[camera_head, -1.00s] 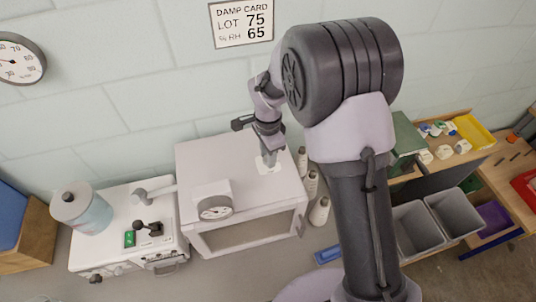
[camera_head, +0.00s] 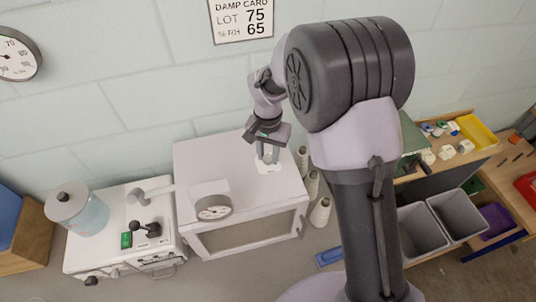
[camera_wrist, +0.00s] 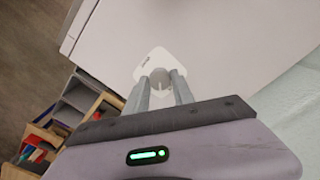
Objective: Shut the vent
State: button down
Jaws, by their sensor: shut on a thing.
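The vent is a small white rounded plate (camera_head: 270,169) on top of the white cabinet (camera_head: 220,160), near its right side. In the wrist view the plate (camera_wrist: 152,62) has a small dark mark and a pale knob (camera_wrist: 160,76) on it. My gripper (camera_head: 267,157) points down at the plate. In the wrist view the fingers of my gripper (camera_wrist: 161,84) are closed around the knob, one on each side. The fingers hide part of the knob and plate. I cannot tell from the mark whether the vent is open or shut.
Thread cones (camera_head: 320,212) stand right of the cabinet. Grey bins (camera_head: 456,214) are further right.

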aim_at(268, 157)
jog(key=n, duration=0.4)
jog(key=shift+n, duration=2.5)
jog(key=c, duration=1.1)
grip_release()
notch_tip(268, 157, up, 18)
jog(key=shift+f+p, duration=0.25)
jog(key=shift+p, duration=0.65)
